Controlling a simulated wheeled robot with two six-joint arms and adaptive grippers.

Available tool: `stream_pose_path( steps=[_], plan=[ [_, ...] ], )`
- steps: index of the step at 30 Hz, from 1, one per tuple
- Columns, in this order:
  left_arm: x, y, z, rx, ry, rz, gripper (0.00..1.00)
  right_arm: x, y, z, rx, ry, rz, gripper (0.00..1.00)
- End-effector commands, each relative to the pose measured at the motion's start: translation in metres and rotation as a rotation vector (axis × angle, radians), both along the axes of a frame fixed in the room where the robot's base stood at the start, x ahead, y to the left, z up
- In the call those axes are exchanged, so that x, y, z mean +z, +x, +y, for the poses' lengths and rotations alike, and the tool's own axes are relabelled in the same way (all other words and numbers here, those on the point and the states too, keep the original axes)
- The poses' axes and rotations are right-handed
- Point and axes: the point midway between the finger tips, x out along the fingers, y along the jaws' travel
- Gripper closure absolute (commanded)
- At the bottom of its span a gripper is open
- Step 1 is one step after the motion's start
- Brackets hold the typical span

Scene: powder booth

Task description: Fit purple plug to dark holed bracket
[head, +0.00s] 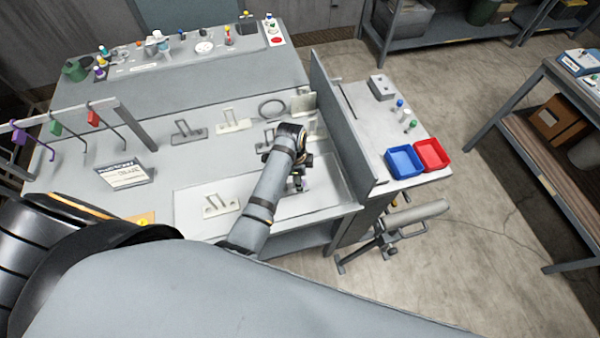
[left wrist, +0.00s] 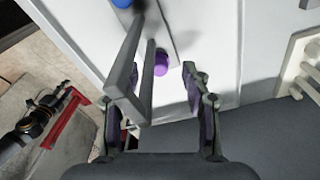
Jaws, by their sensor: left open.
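My left gripper (head: 300,178) is over the right part of the white work surface, open. In the left wrist view its two fingers (left wrist: 157,105) stand apart around the upright frame of a dark grey bracket (left wrist: 152,55), nearer the left finger. A purple plug (left wrist: 161,64) shows beside the frame, at the bracket's base plate. Whether it sits in a hole I cannot tell. A blue plug (left wrist: 122,3) shows at the top edge of that view. In the head view, the arm hides most of this bracket. My right gripper is not in view.
Other brackets stand near: a dark one (head: 188,133), a pale one (head: 233,122) and a white one (head: 221,205). A grey partition (head: 338,120) rises close right of my gripper. Beyond it are a blue bin (head: 404,161) and a red bin (head: 432,154). A hook rack (head: 135,125) stands left.

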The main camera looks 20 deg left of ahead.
Motion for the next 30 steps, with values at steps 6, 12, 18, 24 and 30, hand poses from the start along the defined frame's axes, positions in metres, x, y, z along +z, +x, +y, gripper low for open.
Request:
stream_pose_path(
  steps=[6, 12, 18, 24, 30],
  plan=[
    [0.048, 0.0, 0.005, 0.001, -0.001, -0.007, 0.52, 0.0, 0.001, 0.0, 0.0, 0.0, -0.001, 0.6],
    [0.092, -0.001, 0.01, 0.0, -0.001, -0.005, 0.52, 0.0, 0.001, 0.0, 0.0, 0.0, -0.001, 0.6],
    [0.111, -0.002, 0.013, 0.0, 0.0, -0.002, 0.52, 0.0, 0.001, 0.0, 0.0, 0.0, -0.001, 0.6],
    [0.113, -0.003, 0.013, 0.0, -0.001, 0.0, 0.52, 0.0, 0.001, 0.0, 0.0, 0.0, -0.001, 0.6],
    [0.113, -0.003, 0.013, 0.0, -0.001, -0.001, 0.52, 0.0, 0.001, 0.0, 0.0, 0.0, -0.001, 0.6]
  ],
)
